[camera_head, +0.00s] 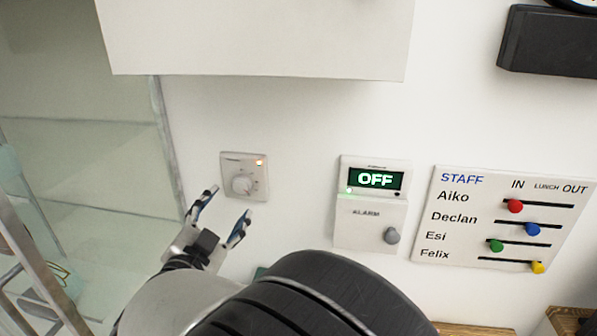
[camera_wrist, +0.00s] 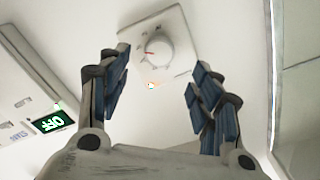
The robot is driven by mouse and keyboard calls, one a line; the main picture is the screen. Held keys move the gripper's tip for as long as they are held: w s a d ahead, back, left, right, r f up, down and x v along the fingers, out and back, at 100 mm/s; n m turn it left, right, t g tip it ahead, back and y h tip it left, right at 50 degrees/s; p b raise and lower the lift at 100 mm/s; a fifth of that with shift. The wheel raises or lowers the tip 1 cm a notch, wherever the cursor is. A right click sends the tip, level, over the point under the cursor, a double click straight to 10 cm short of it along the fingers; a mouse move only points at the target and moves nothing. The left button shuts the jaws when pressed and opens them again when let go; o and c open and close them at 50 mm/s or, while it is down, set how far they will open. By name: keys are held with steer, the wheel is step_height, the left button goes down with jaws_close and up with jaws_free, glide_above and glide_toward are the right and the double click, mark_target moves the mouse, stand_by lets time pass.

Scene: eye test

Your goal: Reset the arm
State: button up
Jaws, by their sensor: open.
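My gripper (camera_head: 227,217) is open and empty in the head view, just below a white wall dial (camera_head: 242,185) with a round knob and a lit orange light. In the wrist view my gripper (camera_wrist: 154,95) shows two blue-padded fingers spread apart, with the dial (camera_wrist: 153,50) beyond them and a red mark on its knob. The fingers do not appear to touch the knob. My arm reaches up from the bottom of the head view.
An alarm panel (camera_head: 369,220) right of the dial reads OFF. A staff board (camera_head: 490,262) with coloured sliders hangs further right. A glass cabinet (camera_head: 80,150) stands at left. A white box (camera_head: 255,40) juts out above. Bare wall lies between the dial and alarm.

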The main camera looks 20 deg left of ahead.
steer(key=w+d+r+n+g+y, duration=0.2)
steer(key=w+d+r+y, duration=0.1)
steer(key=w+d+r, duration=0.25)
steer(key=s+d+n+g+y, duration=0.2)
steer(key=d+n+g, duration=0.15)
steer(key=d, duration=0.65)
steer(key=s+d+f+g+h, duration=0.2)
steer(key=s+d+f, duration=0.2)
steer(key=s+d, duration=0.4)
steer(key=s+d+f+g+h, duration=0.2)
steer(key=s+d+f+g, duration=0.1)
steer(key=s+d, duration=0.5)
steer(key=s+d+f+g+h, duration=0.2)
steer(key=s+d, duration=0.6)
steer(key=d, duration=0.4)
step_height(320, 180, down, 3)
steer(key=shift+s+d+r+n+g+h, duration=0.1)
steer(key=shift+s+d+n+g+h, duration=0.1)
steer(key=shift+s+n+g+h, duration=0.2)
